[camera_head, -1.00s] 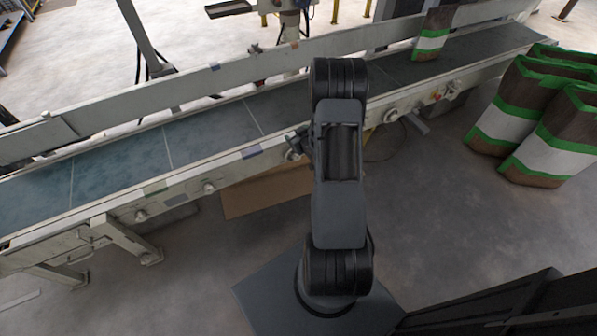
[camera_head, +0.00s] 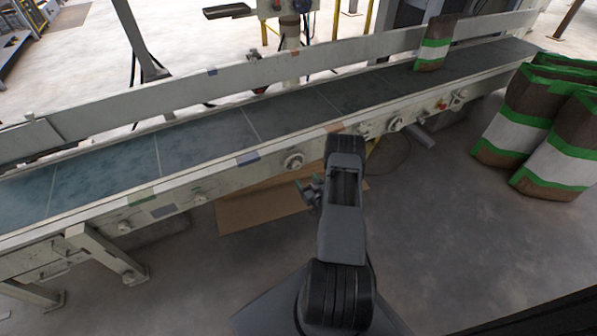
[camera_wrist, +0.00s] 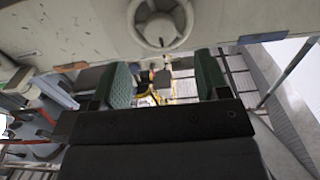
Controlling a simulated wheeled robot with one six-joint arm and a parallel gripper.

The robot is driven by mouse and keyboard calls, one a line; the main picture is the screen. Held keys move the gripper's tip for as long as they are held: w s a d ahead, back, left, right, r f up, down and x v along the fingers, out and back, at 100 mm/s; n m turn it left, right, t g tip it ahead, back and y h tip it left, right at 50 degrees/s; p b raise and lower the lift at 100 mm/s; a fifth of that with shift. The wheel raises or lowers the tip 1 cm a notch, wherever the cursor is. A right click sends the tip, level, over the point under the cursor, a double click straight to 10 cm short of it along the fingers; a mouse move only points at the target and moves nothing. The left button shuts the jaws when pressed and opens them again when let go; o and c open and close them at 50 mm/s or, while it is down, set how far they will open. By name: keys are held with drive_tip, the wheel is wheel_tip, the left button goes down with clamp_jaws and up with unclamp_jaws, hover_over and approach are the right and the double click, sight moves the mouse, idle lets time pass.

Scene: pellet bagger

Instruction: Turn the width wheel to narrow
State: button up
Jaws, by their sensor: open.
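A round, pale wheel (camera_head: 293,161) sits on the near side rail of the conveyor in the head view. A round wheel (camera_wrist: 160,24) with a raised hub shows at the top centre of the wrist view, partly cut off by the frame edge. My gripper (camera_wrist: 164,76) is open and empty, its two green-faced fingers apart below the wheel in the wrist picture and not touching it. In the head view my gripper (camera_head: 311,192) is small, just below the rail near the wheel. Any markings on the wheel are too small to read.
The conveyor (camera_head: 200,145) runs across the view, with other knobs (camera_head: 395,124) along its rail. A brown, green and white bag (camera_head: 434,42) stands on it. Several bags (camera_head: 520,115) stand on the floor at right. A cardboard piece (camera_head: 260,208) lies under the rail.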

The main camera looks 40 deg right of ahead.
sight(298, 168)
drive_tip(key=w, duration=0.2)
drive_tip(key=w+b, duration=0.1)
drive_tip(key=w, duration=0.2)
drive_tip(key=w+d, duration=0.1)
drive_tip(key=w, duration=0.1)
drive_tip(key=shift+w+b, duration=0.15)
drive_tip(key=shift+b, duration=0.2)
drive_tip(key=c, duration=0.9)
